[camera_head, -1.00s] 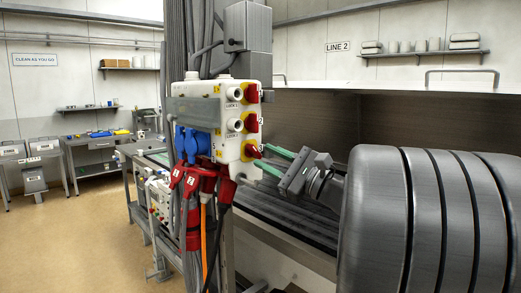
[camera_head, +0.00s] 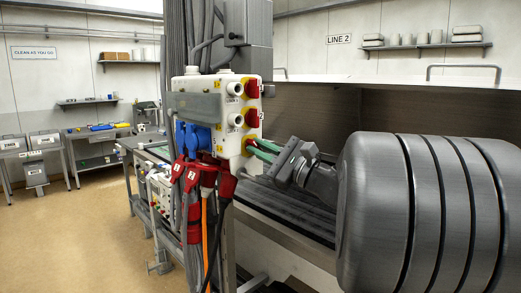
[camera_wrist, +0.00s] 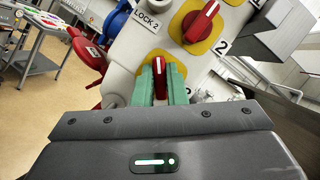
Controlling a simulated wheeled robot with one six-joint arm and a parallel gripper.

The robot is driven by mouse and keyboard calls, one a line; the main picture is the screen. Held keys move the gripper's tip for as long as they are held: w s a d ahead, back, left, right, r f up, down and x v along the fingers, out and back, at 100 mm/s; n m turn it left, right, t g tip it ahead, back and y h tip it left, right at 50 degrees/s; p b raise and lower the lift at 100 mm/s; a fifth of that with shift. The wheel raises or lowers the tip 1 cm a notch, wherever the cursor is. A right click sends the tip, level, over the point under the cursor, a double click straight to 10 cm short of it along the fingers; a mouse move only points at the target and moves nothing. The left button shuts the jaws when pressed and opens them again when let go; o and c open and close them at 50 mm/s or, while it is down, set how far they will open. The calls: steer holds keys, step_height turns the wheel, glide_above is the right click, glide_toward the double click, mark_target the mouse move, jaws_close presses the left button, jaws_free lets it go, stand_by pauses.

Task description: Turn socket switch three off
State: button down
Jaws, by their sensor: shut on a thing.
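The white socket box (camera_head: 230,120) carries red rotary switches down its right side on yellow plates. The top switch (camera_head: 253,88) and switch two (camera_head: 252,118) are clear of my gripper. My gripper (camera_head: 257,148) has green fingers and reaches in from the right to the lowest switch. In the wrist view, my gripper (camera_wrist: 161,78) is shut on the red knob of switch three (camera_wrist: 159,72), one finger on each side. Its yellow plate shows behind the fingers. Switch two (camera_wrist: 201,22) sits above and right, its handle slanted. The fingers partly hide switch three's knob.
Blue sockets (camera_head: 193,138) and red plugs (camera_head: 197,176) with hanging cables are on the box's left and underside. A grey post (camera_head: 250,45) stands behind it. A ribbed bench (camera_head: 290,212) lies below my arm. Open floor (camera_head: 85,235) is at left.

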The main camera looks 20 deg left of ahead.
steer(key=shift+f+n, duration=0.1)
steer(key=shift+n, duration=0.2)
steer(key=n+g+h+b, duration=0.1)
steer(key=n+b, duration=0.1)
steer(key=n, duration=0.1)
steer(key=n+g+h+b, duration=0.1)
steer(key=n+b, duration=0.1)
steer(key=n, duration=0.2)
steer(key=n+g+h+b, duration=0.1)
steer(key=n+b, duration=0.1)
steer(key=n, duration=0.1)
steer(key=shift+n, duration=0.3)
stand_by(0.3)
steer(key=c, duration=1.5)
jaws_free()
steer(key=shift+o, duration=0.2)
steer(key=shift+d, duration=0.1)
steer(key=d+b, duration=0.1)
steer(key=d, duration=1.2)
steer(key=shift+d+r+b, duration=0.2)
steer(key=shift+d+b, duration=0.15)
